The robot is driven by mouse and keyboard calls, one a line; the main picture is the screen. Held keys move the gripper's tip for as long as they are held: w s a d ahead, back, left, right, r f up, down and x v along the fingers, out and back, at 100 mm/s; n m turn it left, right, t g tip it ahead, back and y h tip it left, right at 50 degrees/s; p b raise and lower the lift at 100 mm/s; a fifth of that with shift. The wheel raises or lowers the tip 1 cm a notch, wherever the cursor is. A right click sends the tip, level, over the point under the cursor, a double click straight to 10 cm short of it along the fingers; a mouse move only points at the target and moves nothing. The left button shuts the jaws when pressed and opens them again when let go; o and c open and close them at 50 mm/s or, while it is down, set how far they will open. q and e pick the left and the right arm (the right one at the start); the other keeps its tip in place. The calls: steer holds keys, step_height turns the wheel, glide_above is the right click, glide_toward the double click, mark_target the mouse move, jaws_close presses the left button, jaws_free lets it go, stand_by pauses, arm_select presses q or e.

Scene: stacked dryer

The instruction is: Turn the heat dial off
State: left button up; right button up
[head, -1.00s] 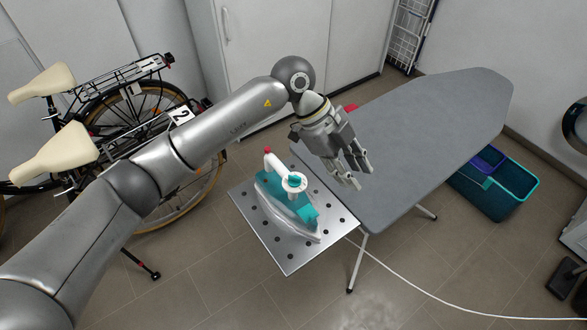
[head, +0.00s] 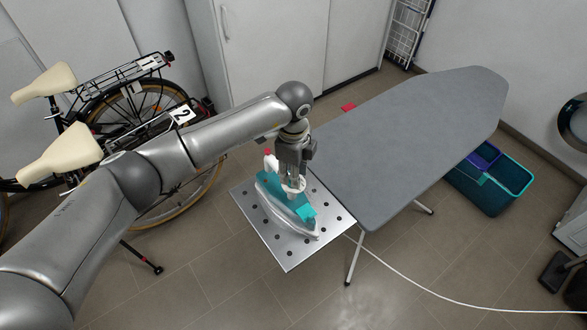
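A teal and white iron (head: 271,194) lies on the perforated metal rest (head: 262,227) at the near left end of the ironing board. Its white round heat dial (head: 297,185) sits on top of the iron, partly covered by my gripper. My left gripper (head: 293,184) points down with its fingers right at the dial. The fingers are small and overlap the dial, so I cannot tell whether they are shut on it or just around it. My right gripper is not in view.
The grey ironing board (head: 420,145) stretches to the upper right, its surface clear. A white cord (head: 400,279) runs across the floor to the right. A teal crate (head: 506,199) stands under the board. Bicycles (head: 120,110) stand at the left, white cabinets (head: 270,50) behind.

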arm_select(q)
steer(key=shift+f, duration=0.6)
jaws_close()
